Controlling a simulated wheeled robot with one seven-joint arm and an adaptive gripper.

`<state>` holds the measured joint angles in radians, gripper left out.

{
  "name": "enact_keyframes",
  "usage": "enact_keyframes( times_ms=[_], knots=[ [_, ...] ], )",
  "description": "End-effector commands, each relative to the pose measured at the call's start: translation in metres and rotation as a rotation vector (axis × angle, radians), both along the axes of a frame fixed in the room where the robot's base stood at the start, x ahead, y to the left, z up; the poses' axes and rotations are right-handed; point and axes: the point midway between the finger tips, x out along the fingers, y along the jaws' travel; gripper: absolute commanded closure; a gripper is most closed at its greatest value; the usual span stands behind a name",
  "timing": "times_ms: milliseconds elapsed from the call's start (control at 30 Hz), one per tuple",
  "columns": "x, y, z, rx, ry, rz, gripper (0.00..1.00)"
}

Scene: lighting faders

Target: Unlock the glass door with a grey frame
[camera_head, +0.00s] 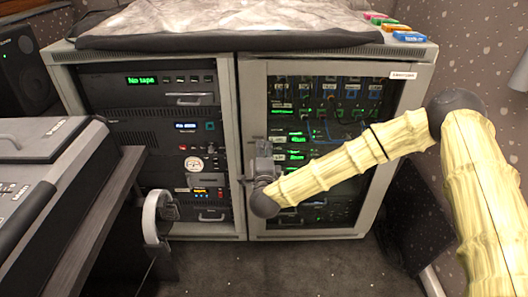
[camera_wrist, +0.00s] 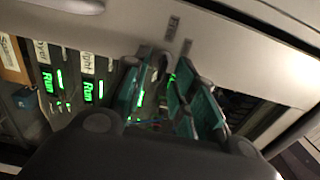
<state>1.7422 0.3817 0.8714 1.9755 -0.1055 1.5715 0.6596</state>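The glass door with a grey frame (camera_head: 392,136) is the right-hand door of the rack cabinet and looks closed. My gripper (camera_head: 252,172) is in front of the left part of its frame, at about mid height. In the wrist view, my gripper (camera_wrist: 166,78) has its two teal-padded fingers apart. A small grey fitting (camera_wrist: 164,62), perhaps the lock or handle, shows between the fingertips against the light frame. I cannot tell whether the fingers touch it. Small dark labels (camera_wrist: 172,27) sit on the frame beside it.
The left rack bay (camera_head: 150,140) holds several devices. A desk with a console (camera_head: 45,165) stands at the left, with a headphone-like grey ring (camera_head: 151,215) near it. Small coloured blocks (camera_head: 380,20) lie on the cabinet top. A dark panel (camera_head: 410,215) leans at the right. Floor in front is clear.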

Motion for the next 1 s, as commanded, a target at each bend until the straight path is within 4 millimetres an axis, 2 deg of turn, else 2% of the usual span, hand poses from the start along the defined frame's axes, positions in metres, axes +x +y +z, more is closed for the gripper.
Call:
enact_keyframes(
  times_ms=[167,267,700,833,1000],
  knots=[
    [-0.004,0.000,0.000,0.000,0.000,0.000,0.73],
    [-0.014,0.001,0.000,0.000,0.001,0.002,0.73],
    [-0.090,0.000,0.000,0.000,0.002,0.002,0.73],
    [-0.107,0.000,0.000,0.000,0.001,0.002,0.73],
    [-0.118,0.000,0.000,0.000,0.000,0.001,0.73]
  ],
)
